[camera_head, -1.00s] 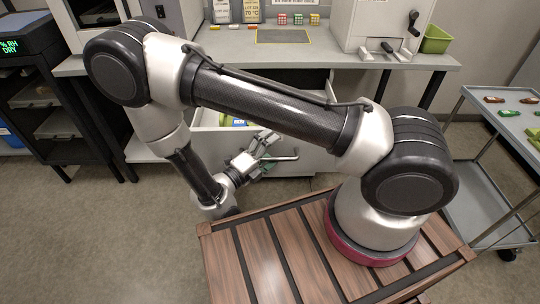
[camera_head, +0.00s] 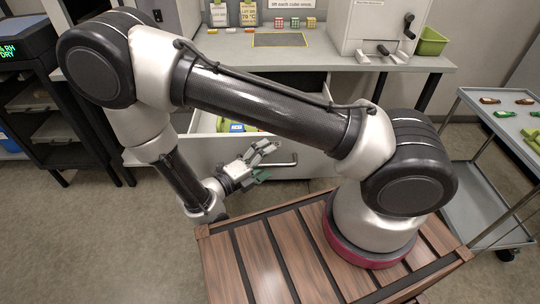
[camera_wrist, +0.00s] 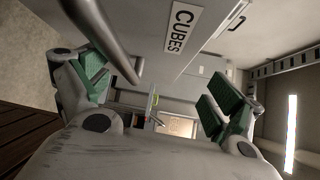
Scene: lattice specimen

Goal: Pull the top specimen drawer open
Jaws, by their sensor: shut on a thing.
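The specimen drawer (camera_head: 312,160) under the counter stands pulled out, with several coloured items, one of them blue (camera_head: 236,127), showing inside. Its grey bar handle (camera_head: 286,164) runs across the front. My gripper (camera_head: 266,159) is at the handle, shut on it, and the handle's right end sticks out past the fingers. In the wrist view the handle (camera_wrist: 106,38) passes close by the left green-padded finger of my gripper (camera_wrist: 160,90). The drawer front there carries a "CUBES" label (camera_wrist: 180,28). My arm hides part of the drawer's left side.
The counter (camera_head: 345,58) above holds small cubes (camera_head: 294,22), a dark mat (camera_head: 279,40) and a white machine (camera_head: 372,25). A grey cart (camera_head: 500,135) stands right, a dark rack (camera_head: 45,125) left. Some floor is clear in front of the drawer.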

